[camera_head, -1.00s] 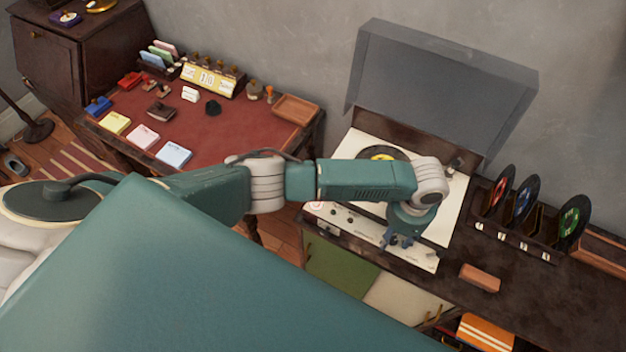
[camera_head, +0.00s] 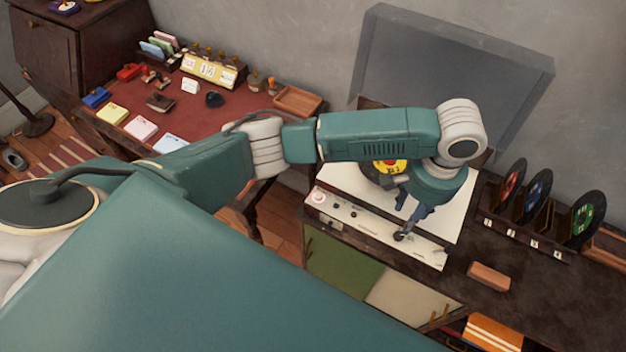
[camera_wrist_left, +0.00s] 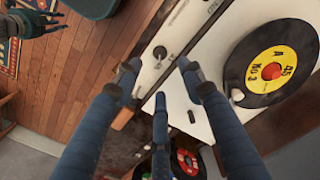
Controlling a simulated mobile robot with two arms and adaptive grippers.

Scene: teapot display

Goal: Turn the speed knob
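The record player's cream front panel (camera_head: 340,222) faces me, with several small dark knobs on it. One dark knob (camera_wrist_left: 160,52) lies just beyond my left fingertips in the left wrist view; its label is too small to read. My left gripper (camera_head: 408,226) points down over the right half of the panel. In the left wrist view its blue fingers (camera_wrist_left: 158,75) are spread apart and empty, with the knob ahead of the gap between them. I cannot tell whether a fingertip touches it. My right gripper (camera_wrist_left: 42,22) shows at the upper left there, its fingers apart and away from the player.
A record with a yellow label (camera_wrist_left: 272,70) lies on the player. The raised clear lid (camera_head: 455,75) stands behind. A rack of records (camera_head: 535,215) and a brown block (camera_head: 489,276) are to the right. A red-topped desk (camera_head: 215,125) stands left.

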